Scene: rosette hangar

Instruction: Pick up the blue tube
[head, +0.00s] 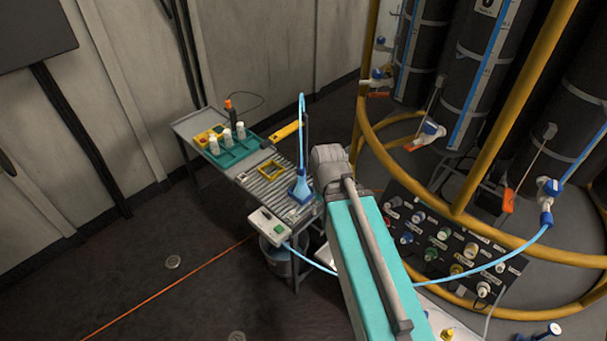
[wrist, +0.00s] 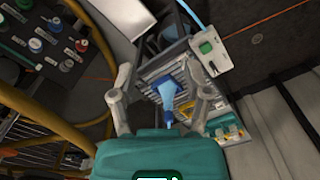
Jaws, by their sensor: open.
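A light blue tube (head: 301,125) stands upright on the cart, rising from a wider blue base (head: 300,188) beside a thin dark post. The blue piece (wrist: 167,90) also shows in the wrist view, between my fingers in the picture. Another light blue hose (head: 490,266) runs from near the white box to a valve on the right; part of it is behind my arm. My gripper (wrist: 164,82) is open, with its two fingers apart and nothing held. How far it is from the blue piece I cannot tell.
The cart (head: 190,122) carries a teal tray (head: 234,155) with white bottles, a yellow frame (head: 271,173) and a white box (head: 269,227) with a green button. A yellow rail (head: 362,85) and a dark connector panel (head: 440,240) stand to the right. The floor at left is clear.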

